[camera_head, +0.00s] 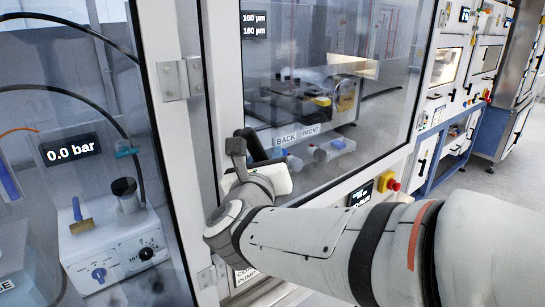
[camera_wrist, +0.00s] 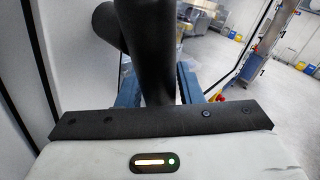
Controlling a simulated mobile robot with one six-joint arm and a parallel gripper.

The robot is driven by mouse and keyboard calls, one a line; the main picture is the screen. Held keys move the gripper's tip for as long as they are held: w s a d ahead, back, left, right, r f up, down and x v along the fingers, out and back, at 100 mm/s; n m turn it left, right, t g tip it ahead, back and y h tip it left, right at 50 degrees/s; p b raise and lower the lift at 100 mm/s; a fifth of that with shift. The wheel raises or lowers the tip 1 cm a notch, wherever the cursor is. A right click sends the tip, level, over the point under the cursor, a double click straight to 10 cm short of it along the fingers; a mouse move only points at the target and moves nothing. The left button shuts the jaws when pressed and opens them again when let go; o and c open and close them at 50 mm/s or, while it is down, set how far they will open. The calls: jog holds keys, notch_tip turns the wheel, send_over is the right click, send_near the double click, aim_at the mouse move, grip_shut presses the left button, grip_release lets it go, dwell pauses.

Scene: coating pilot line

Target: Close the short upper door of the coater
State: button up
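The coater's upper door is a glass pane in a white frame (camera_head: 222,85), in the middle of the head view. A display and the inner parts show through the glass. I cannot tell whether it is flush or slightly ajar. A black handle (camera_head: 254,145) is at its lower left; my gripper's body partly hides it. In the wrist view, the handle (camera_wrist: 155,55) runs up between the blue fingers of my gripper (camera_wrist: 160,85). The fingers sit close against both sides of it, with no clear gap. The fingertips are hidden in the head view.
Another glazed door (camera_head: 90,130) with a 0.0 bar display stands at the left, beside a hinge (camera_head: 182,78). A red emergency stop button (camera_head: 390,183) is low on the right. More cabinets (camera_head: 460,70) and open floor (camera_head: 475,180) lie further right.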

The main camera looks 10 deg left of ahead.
jog(key=shift+c, duration=0.2)
grip_shut()
jog(key=shift+w+d+f+b, duration=0.1)
jog(key=shift+d+b, duration=0.1)
jog(key=shift+b, duration=0.35)
